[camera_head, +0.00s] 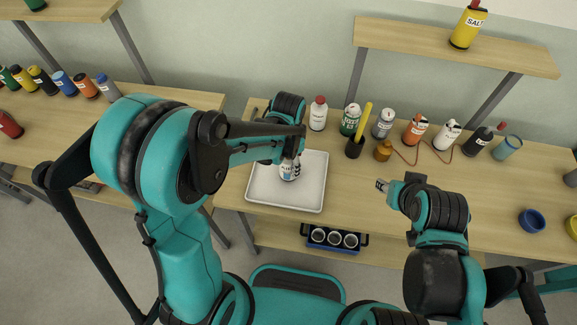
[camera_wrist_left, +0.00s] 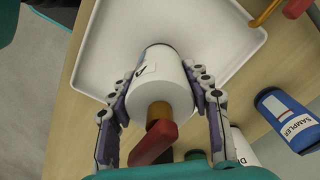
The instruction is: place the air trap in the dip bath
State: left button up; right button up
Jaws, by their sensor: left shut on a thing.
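A white, labelled cylinder with a brown neck and a red top, apparently the air trap (camera_wrist_left: 163,98), is between the fingers of my left gripper (camera_wrist_left: 163,108). The gripper is shut on it. In the head view the air trap (camera_head: 287,172) shows below my left gripper (camera_head: 291,161), partly hidden by it. It is over the white, shallow, rimmed tray that seems to be the dip bath (camera_head: 290,203). I cannot tell whether its base touches the tray floor. My right gripper (camera_head: 382,186) is over the table, right of the tray; its opening is unclear.
Several bottles stand along the back, including a red-capped white one (camera_head: 318,115) and a green one (camera_head: 350,121). A dark cup (camera_head: 354,149) holding a yellow stick stands right of the tray. A blue bowl (camera_head: 532,221) is far right. The table front right of the tray is clear.

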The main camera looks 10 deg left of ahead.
pick_arm(q)
jog(key=shift+f, duration=0.5)
jog(key=shift+f, duration=0.15)
jog(key=o, duration=1.3)
jog(key=shift+c, duration=0.2)
